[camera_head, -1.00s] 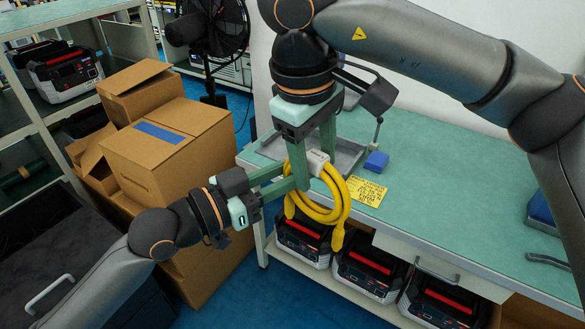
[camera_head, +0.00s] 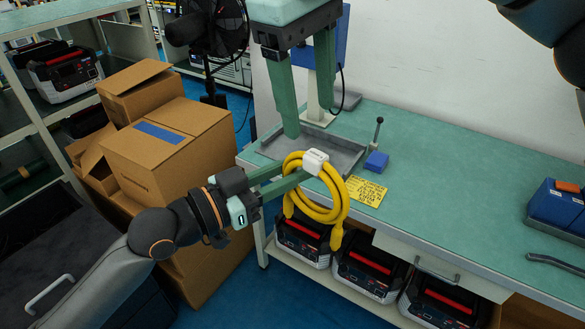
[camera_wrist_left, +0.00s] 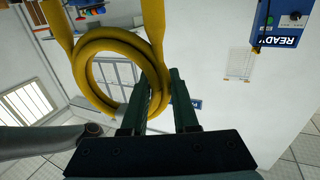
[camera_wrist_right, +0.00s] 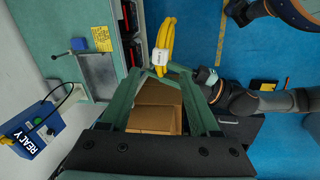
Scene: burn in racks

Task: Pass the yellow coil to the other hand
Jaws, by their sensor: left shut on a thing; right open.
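The yellow coil (camera_head: 344,205) is a looped cable with a white clip (camera_head: 315,161) at its top. My left gripper (camera_head: 298,180) is shut on the yellow coil and holds it in front of the bench edge.
The green bench (camera_head: 440,165) carries a grey tray (camera_head: 342,150), a blue block (camera_head: 376,161), a yellow label (camera_head: 366,190) and a blue box (camera_head: 556,208). Red-and-black units (camera_head: 368,270) stand on the shelf below. Cardboard boxes (camera_head: 165,150) are stacked at left, near my left arm.

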